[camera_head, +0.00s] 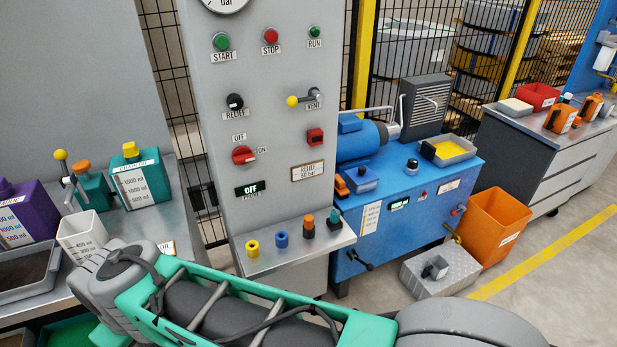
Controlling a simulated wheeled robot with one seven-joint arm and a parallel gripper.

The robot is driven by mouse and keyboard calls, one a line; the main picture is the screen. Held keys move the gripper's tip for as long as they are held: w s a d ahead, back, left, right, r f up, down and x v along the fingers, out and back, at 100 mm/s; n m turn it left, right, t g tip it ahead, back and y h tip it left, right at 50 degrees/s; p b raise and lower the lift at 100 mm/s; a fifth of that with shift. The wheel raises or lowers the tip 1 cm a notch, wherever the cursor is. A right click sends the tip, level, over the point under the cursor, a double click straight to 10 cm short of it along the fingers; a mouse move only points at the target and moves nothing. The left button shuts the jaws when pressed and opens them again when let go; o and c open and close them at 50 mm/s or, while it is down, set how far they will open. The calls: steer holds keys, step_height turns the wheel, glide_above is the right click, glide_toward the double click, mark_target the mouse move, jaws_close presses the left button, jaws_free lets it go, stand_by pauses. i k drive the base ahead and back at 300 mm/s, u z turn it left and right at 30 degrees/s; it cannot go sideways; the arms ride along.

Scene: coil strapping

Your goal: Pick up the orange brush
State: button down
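I cannot clearly make out an orange brush. A small orange item with a dark part (342,187) lies on the front left of the blue machine's top, beside a blue block; its shape is too small to tell. Two orange-and-dark items, the left one (561,117) and the right one (590,107), stand on the grey cabinet at the far right; these are also too small to identify surely. My arm's green and grey links cross the bottom of the view. My gripper is not in view.
The blue machine (440,215) stands mid-right, with an orange bin (495,226) and a grey metal step (425,283) on the floor before it. The grey control panel (270,90) has a narrow shelf (332,243) with small coloured parts. Jugs and a tray crowd the left bench.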

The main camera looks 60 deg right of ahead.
mark_target(341, 190)
steer(key=z, duration=1.5)
steer(key=k, duration=0.2)
steer(key=z, duration=0.75)
steer(key=i, duration=0.45)
steer(key=z, duration=0.05)
